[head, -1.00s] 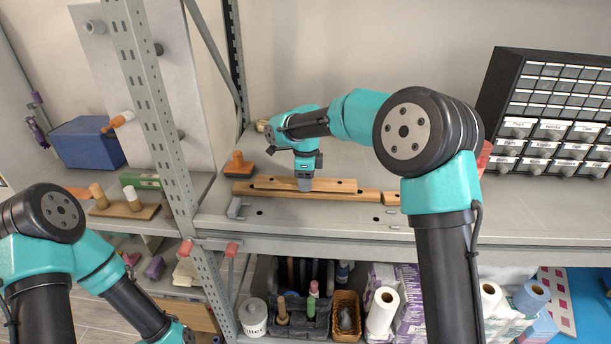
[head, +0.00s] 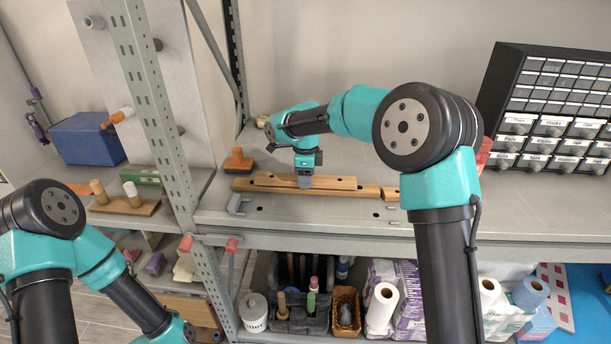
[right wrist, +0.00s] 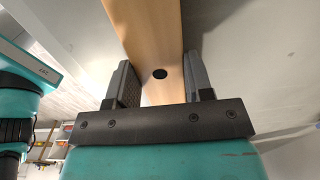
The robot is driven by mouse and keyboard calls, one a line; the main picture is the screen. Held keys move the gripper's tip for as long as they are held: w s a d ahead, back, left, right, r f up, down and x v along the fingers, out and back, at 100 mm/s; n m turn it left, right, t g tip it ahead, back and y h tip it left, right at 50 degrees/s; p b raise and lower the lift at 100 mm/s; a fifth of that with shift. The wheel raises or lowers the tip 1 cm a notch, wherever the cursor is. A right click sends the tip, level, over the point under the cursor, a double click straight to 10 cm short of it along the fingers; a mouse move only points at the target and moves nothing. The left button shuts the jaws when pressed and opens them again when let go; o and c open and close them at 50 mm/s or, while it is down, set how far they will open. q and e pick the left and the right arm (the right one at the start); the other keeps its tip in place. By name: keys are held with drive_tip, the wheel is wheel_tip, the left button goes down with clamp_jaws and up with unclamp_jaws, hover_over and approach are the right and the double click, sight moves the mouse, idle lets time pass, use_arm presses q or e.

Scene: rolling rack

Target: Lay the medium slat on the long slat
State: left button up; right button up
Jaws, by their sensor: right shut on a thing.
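The long slat (head: 243,186) is a wooden strip lying along the shelf, left of my right arm. The medium slat (head: 335,182), a shorter wooden strip, is over the long slat and roughly parallel to it. I cannot tell whether the two touch. My right gripper (head: 304,183) points down and is shut on the medium slat near its middle. In the right wrist view, the fingers (right wrist: 160,85) sit on either side of the medium slat (right wrist: 150,30), which has a dark hole. My left gripper is out of view; only its arm shows at lower left.
An orange-handled tool (head: 238,161) stands behind the slats' left end. A grey bracket (head: 237,204) lies in front of them. A drawer cabinet (head: 550,110) stands at the right. A perforated upright (head: 150,95) rises left of the slats. The shelf right of my arm is largely clear.

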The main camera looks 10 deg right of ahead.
drive_tip(key=shift+f, duration=0.35)
drive_tip(key=o, duration=1.1)
drive_tip(key=shift+c, duration=0.2)
wheel_tip(320, 180, up, 17)
drive_tip(key=shift+r, duration=0.2)
idle(0.4)
